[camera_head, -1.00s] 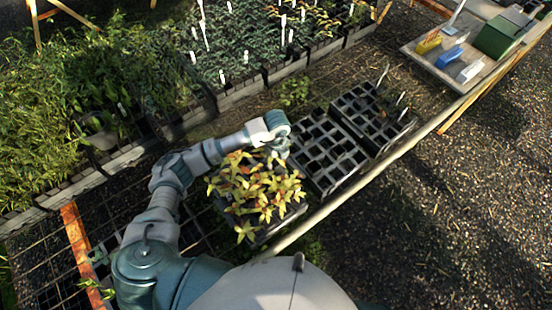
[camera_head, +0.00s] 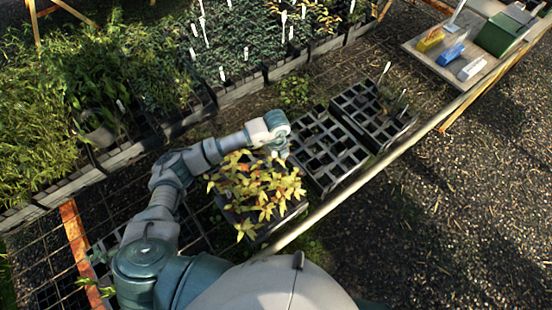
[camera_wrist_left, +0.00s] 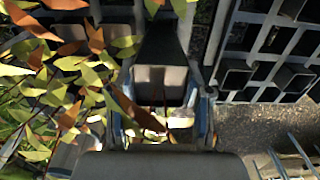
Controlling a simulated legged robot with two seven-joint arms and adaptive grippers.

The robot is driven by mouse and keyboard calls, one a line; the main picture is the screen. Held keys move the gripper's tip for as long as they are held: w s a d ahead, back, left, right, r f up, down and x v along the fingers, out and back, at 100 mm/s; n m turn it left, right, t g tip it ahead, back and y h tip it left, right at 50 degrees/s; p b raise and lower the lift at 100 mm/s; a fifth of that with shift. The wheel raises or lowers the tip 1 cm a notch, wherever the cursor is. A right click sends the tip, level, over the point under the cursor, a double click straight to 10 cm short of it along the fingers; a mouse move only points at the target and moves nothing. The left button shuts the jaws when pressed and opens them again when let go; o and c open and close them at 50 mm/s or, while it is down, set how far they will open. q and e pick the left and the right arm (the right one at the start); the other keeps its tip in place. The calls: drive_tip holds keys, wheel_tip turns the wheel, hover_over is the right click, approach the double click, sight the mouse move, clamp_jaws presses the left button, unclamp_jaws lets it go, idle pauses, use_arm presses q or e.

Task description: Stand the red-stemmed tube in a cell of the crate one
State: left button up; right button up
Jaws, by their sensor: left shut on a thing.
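My left gripper (camera_head: 279,150) is over the right edge of the leafy crate, beside the empty-looking cells of the middle crate (camera_head: 322,186). In the left wrist view the gripper (camera_wrist_left: 167,125) is shut on a dark tapering tube (camera_wrist_left: 166,42) with a pale squarish face between the fingers. Red-brown and yellow-green leaves lie close to the fingers; I cannot tell which belong to the held tube, and its stem is not clear. A crate with open square cells (camera_wrist_left: 237,75) is to the right in the wrist view. No label shows which crate is crate one. My right gripper is out of view.
The crate of red and yellow seedlings (camera_head: 262,232) stands below my left forearm. A farther crate (camera_head: 372,116) holds a few tubes and tags. Dense plant trays fill the left and back. A bench rail (camera_head: 330,205) runs along the front; gravel lies beyond.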

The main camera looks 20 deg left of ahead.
use_arm(q)
drive_tip(key=shift+f+b, duration=1.95)
drive_tip(key=shift+f, duration=1.15)
drive_tip(key=shift+f+b, duration=0.95)
drive_tip(key=shift+f, duration=0.65)
drive_tip(key=shift+f, duration=0.2)
drive_tip(key=o, duration=1.4)
drive_tip(key=shift+c, duration=0.2)
drive_tip(key=r, duration=1.1)
drive_tip(key=shift+w+d+r, duration=0.1)
drive_tip(key=shift+w, duration=0.1)
drive_tip(key=shift+r, duration=0.4)
